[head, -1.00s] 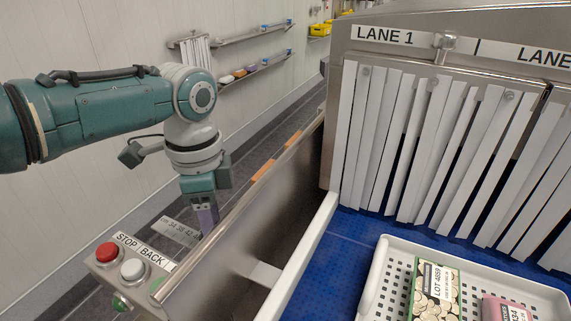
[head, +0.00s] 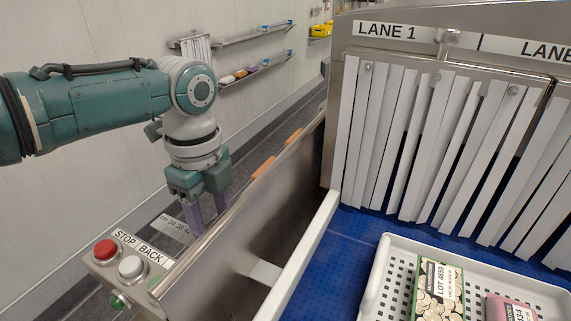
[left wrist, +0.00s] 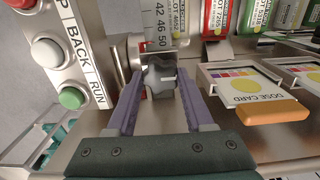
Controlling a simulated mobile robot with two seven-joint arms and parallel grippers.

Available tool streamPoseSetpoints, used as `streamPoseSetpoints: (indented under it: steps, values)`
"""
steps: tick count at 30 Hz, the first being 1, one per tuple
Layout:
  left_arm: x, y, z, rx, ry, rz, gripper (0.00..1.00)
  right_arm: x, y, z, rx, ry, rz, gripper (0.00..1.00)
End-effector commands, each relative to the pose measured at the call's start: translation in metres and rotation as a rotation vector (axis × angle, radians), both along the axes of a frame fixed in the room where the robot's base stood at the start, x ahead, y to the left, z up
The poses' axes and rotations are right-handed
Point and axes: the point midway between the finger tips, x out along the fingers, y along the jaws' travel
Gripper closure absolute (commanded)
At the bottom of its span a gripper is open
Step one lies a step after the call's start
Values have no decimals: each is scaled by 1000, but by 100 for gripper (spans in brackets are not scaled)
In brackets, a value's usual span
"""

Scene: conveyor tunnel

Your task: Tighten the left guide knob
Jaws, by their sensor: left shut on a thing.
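The left guide knob (left wrist: 160,82) is a dark grey lobed knob with a light mark line, in the upper middle of the left wrist view. My left gripper (left wrist: 160,76) has its two purple fingers on either side of the knob and is shut on it. A numbered scale (left wrist: 164,24) lies just beyond the knob. In the head view my left gripper (head: 208,222) points down on the outer side of the steel side wall (head: 255,205), close to the scale (head: 175,225). The knob is hidden there. My right gripper is in neither view.
Stop, back and run buttons (head: 130,267) sit on a panel near the gripper. A dose card (left wrist: 246,86) lies to the right in the wrist view. A white tray (head: 380,270) with packages is on the blue belt (head: 345,240), before the strip curtain (head: 405,120).

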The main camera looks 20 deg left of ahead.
Motion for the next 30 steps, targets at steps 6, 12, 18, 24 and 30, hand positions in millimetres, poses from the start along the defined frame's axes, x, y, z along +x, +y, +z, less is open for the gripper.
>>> streamPoseSetpoints:
  steps: [6, 12, 18, 24, 30]
  values:
    - [0, -1, 1, -3, 0, -15, 100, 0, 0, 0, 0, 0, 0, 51]
    - [0, -1, 1, -3, 0, -15, 100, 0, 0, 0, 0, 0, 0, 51]
    - [0, -1, 1, -3, 0, -15, 34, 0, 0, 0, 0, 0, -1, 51]
    - [0, -1, 1, -1, 0, -13, 18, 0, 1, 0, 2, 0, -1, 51]
    - [0, 0, 1, -1, 0, -13, 18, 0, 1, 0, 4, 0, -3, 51]
